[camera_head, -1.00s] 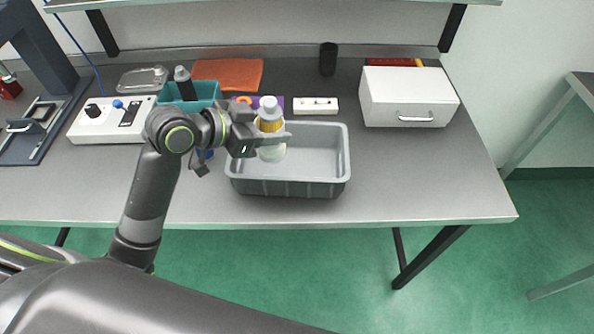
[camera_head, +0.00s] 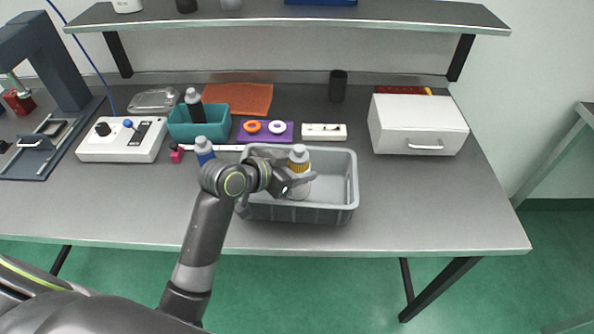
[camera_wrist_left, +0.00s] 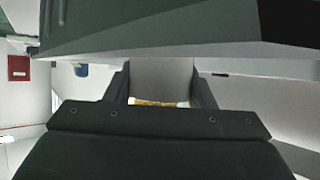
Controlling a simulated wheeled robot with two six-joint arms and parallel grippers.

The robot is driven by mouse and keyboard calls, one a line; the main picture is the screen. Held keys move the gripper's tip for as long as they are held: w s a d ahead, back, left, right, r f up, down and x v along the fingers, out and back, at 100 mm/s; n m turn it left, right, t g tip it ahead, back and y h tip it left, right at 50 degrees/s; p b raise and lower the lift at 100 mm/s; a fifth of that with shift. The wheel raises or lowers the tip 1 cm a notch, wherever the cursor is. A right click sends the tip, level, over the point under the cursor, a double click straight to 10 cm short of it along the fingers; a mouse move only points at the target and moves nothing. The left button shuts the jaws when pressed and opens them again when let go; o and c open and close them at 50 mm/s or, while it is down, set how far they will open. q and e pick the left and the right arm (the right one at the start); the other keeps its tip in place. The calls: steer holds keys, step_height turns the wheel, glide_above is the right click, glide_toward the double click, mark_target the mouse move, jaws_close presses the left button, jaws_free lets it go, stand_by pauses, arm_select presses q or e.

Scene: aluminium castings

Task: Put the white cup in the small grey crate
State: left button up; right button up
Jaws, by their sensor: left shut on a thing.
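The grey crate (camera_head: 350,214) stands open on the bench near its front edge. My left gripper (camera_head: 296,184) is shut on a white bottle with a yellow band and a pale cap (camera_head: 299,168). The bottle is upright, over or partly inside the crate; I cannot tell whether its base touches the floor. In the left wrist view, the pale bottle body (camera_wrist_left: 160,80) is between the fingers. A white vessel (camera_head: 127,5), possibly the white cup, stands on the upper shelf at the left, its top cut off. My right gripper is out of view.
Behind the crate are a teal bin (camera_head: 220,126) with a bottle, a purple tray (camera_head: 265,138) and a white block (camera_head: 324,132). A white drawer box (camera_head: 417,122) is at right. The bench's right front is clear.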

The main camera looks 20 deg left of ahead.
arm_select(q)
steer(key=shift+f, duration=0.55)
steer(key=shift+f, duration=0.1)
steer(key=o, duration=1)
steer(key=shift+v, duration=6.1)
